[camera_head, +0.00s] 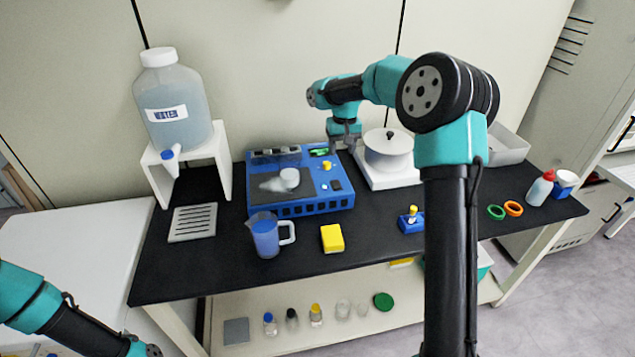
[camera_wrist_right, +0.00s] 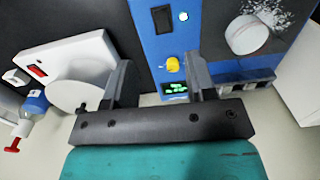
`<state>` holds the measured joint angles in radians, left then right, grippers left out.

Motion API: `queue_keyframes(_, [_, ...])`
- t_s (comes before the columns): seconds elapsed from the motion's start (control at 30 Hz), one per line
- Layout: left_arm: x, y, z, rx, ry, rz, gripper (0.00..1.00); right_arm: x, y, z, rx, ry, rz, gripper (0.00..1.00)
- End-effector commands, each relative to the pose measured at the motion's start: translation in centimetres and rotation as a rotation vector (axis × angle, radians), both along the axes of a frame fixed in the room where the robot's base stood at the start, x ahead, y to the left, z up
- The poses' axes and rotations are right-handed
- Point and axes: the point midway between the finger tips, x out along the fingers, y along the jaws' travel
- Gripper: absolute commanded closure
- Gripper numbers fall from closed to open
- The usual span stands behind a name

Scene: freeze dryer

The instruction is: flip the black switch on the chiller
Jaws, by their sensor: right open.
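The blue chiller (camera_head: 300,208) stands on the black bench top and carries a green-lit display, a yellow knob (camera_head: 326,165) and a small black switch (camera_head: 336,185) on its right side. In the right wrist view the black switch (camera_wrist_right: 162,20) is at the top, above the yellow knob (camera_wrist_right: 172,64) and display (camera_wrist_right: 174,88). My right gripper (camera_head: 345,145) is over the chiller's back right corner. Its open, empty fingers (camera_wrist_right: 159,72) are apart, with the knob showing between them and the switch beyond. Only my left arm shows at bottom left, its gripper out of view.
A white round-topped device (camera_head: 388,165) stands close on the chiller's right. A blue jug (camera_head: 265,236) and yellow block (camera_head: 332,238) are in front. The water tank (camera_head: 172,100) stands left.

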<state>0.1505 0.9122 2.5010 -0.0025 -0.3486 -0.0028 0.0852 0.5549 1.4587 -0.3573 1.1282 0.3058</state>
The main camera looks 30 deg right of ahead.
Motion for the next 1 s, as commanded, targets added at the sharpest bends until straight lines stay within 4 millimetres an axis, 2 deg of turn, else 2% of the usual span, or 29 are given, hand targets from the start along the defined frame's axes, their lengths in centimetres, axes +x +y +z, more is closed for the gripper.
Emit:
queue_keyframes(0.03, [0.0, 0.0, 0.0, 0.0, 0.0, 0.0, 0.57, 0.4, -0.5, 1.2, -0.011, -0.004, -0.008, 0.49])
queue_keyframes(0.17, [0.0, 0.0, 0.0, 0.0, 0.0, 0.0, 0.57, 0.8, -1.1, 2.6, -0.028, -0.004, -0.017, 0.49])
queue_keyframes(0.53, [0.0, 0.0, 0.0, 0.0, 0.0, 0.0, 0.57, 0.7, -1.1, 2.5, -0.028, -0.002, -0.017, 0.49])
queue_keyframes(0.77, [0.0, 0.0, 0.0, 0.0, 0.0, 0.0, 0.57, 0.7, -1.1, 0.6, -0.028, 0.0, -0.017, 0.49])
queue_keyframes(1.0, [0.0, 0.0, 0.0, 0.0, 0.0, 0.0, 0.57, 0.7, -1.1, -3.2, -0.026, 0.002, -0.016, 0.49])
